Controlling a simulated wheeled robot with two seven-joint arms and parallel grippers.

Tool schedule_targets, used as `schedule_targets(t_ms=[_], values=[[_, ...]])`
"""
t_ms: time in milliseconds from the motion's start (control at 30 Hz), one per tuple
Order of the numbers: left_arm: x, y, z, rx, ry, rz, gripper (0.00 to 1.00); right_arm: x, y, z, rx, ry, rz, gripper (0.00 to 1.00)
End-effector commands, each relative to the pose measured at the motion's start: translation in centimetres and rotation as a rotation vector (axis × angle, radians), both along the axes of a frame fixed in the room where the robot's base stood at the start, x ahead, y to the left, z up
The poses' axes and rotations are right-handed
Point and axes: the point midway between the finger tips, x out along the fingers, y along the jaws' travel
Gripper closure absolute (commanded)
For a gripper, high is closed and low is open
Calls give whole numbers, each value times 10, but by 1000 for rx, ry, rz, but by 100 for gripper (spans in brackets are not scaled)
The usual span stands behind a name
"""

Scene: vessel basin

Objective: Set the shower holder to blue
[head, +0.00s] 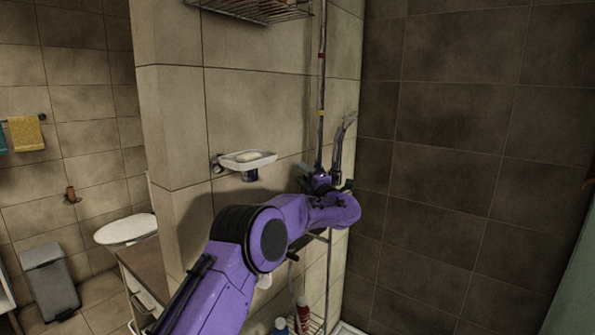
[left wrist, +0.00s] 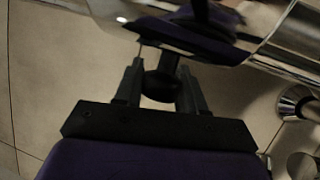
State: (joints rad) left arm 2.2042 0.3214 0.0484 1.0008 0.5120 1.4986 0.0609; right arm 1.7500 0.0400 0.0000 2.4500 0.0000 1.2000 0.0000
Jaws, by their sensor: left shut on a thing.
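The shower rail (head: 321,85) runs upright along the tiled wall, with a red mark near the top and a yellow mark lower down. I cannot make out a blue mark. The shower holder is mostly hidden behind my left gripper (head: 321,180), low on the rail and below the yellow mark. A grey shower head (head: 340,140) rises just right of the rail. In the left wrist view my left gripper (left wrist: 162,72) is shut on the holder's dark round knob (left wrist: 162,86), with chrome parts beyond it. My right gripper is not in view.
A white soap dish (head: 250,160) with soap is fixed to the wall left of the rail. A wire shelf (head: 250,12) hangs above. A lower rack holds bottles, including a red one (head: 303,315). The dark wall (head: 450,150) at right is bare.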

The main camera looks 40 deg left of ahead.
Motion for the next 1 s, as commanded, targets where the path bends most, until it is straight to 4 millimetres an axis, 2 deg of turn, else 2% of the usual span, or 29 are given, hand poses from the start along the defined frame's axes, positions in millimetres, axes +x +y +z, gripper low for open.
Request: schedule_targets(t_ms=[367, 400, 433, 767, 867, 1000], values=[[1, 0, -2, 0, 0, -2, 100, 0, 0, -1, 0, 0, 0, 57], [1, 0, -2, 0, 0, -2, 47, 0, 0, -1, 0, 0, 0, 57], [1, 0, -2, 0, 0, -2, 41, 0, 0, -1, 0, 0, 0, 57], [-1, -4, -2, 1, -1, -2, 41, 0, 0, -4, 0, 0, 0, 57], [-5, -20, -8, 1, 0, -6, 41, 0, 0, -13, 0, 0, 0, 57], [-15, -52, -17, 1, -1, -5, 41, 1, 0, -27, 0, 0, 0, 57]])
